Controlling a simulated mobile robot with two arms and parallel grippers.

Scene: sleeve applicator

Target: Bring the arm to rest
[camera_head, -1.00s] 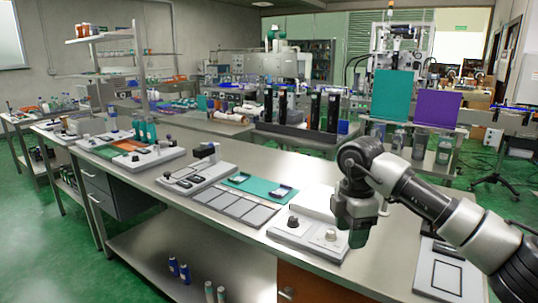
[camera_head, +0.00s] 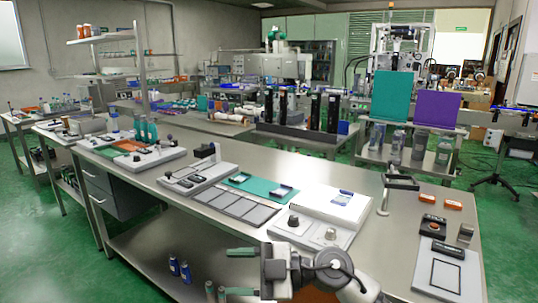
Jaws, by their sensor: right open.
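My right gripper (camera_head: 230,272) is low in the bottom middle of the head view, in front of the workbench (camera_head: 362,228). Its two green-grey fingers point left and are spread apart, one above the other, with nothing between them. The arm behind it runs off the bottom edge. The gripper overlaps the bench front and lower shelf in the picture. I cannot tell how far it is from them. My left gripper is not in view.
A white device with two knobs (camera_head: 318,233) sits near the front edge. Grey panels (camera_head: 235,204), a green mat (camera_head: 262,188) and orange blocks (camera_head: 452,204) lie on the bench.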

